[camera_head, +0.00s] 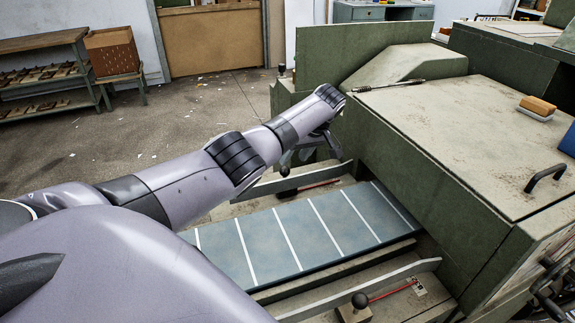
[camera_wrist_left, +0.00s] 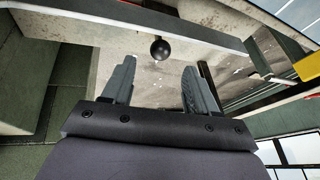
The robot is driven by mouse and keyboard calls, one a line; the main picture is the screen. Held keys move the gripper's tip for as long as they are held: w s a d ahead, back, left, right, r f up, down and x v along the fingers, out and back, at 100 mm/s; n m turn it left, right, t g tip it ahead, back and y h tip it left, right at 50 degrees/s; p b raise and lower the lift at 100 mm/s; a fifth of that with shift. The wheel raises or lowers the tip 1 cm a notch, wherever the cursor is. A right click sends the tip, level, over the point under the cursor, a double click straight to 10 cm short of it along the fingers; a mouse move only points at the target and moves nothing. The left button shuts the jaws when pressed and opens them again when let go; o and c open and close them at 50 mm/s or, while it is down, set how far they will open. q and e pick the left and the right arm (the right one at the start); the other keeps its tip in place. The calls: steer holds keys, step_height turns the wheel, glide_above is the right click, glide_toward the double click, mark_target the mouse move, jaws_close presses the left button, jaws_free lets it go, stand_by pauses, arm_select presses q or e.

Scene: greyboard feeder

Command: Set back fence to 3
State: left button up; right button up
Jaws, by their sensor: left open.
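The back fence (camera_head: 300,181) is a long grey bar on the far side of the blue feed bed (camera_head: 300,232) with its white cross lines. My left arm reaches across, and its open, empty gripper (camera_head: 308,155) is over the back fence area. In the left wrist view the open fingers (camera_wrist_left: 158,88) point toward a black ball knob (camera_wrist_left: 160,48), which sits ahead of the gap between them, beside the grey fence bar (camera_wrist_left: 130,24). I see no contact with the knob. A red strip (camera_head: 318,186) shows behind the fence; its scale cannot be read. My right gripper is not seen.
The nearer fence (camera_head: 365,288) has its own black knob (camera_head: 361,300) and a red pointer (camera_head: 392,292). The green machine housing (camera_head: 440,180) rises close to the right of my left gripper. A shelf (camera_head: 42,75) stands far left; floor between is open.

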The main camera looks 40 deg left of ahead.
mark_target(287, 168)
arm_select(q)
steer(key=b+x, duration=0.2)
steer(key=x, duration=0.4)
steer(key=shift+f, duration=0.15)
steer(key=shift+c, duration=0.3)
jaws_close()
